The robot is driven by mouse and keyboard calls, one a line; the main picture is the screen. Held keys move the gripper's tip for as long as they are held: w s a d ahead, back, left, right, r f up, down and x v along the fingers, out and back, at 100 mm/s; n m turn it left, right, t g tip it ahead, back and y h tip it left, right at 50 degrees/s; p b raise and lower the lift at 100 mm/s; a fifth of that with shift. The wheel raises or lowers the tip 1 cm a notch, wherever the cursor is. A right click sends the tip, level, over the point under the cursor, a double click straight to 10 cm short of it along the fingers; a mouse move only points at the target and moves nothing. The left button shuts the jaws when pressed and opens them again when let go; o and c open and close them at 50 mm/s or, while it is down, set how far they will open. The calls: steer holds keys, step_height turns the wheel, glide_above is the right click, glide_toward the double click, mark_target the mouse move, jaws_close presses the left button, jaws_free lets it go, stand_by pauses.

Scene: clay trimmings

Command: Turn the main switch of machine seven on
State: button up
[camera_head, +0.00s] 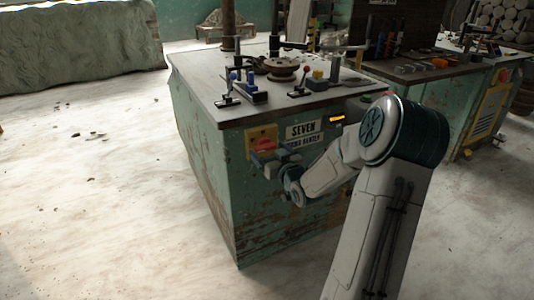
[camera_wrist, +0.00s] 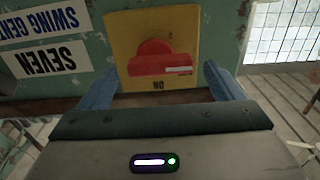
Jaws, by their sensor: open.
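The main switch is a red rotary handle (camera_wrist: 155,63) on a yellow plate (camera_wrist: 180,25), on the green side of the machine marked SEVEN (camera_head: 302,130). In the wrist view the picture is upside down; the handle's bar lies crosswise, with a pale strip at one end. The word ON stands beside it on the plate, at the picture's bottom side. My gripper (camera_wrist: 160,72) is open, with one blue finger on each side of the handle. I cannot tell whether the fingers touch it. In the head view my gripper (camera_head: 264,157) is in front of the switch (camera_head: 263,144), partly covering it.
The machine's top (camera_head: 215,85) carries levers, clamps and a round plate. A second green machine (camera_head: 470,100) with a yellow panel stands to the right. A covered clay heap (camera_head: 75,45) is at the back left. The pale floor (camera_head: 100,210) at the left is open.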

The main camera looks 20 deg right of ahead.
steer(key=shift+w, duration=0.7)
steer(key=shift+a, duration=0.1)
steer(key=c, duration=1)
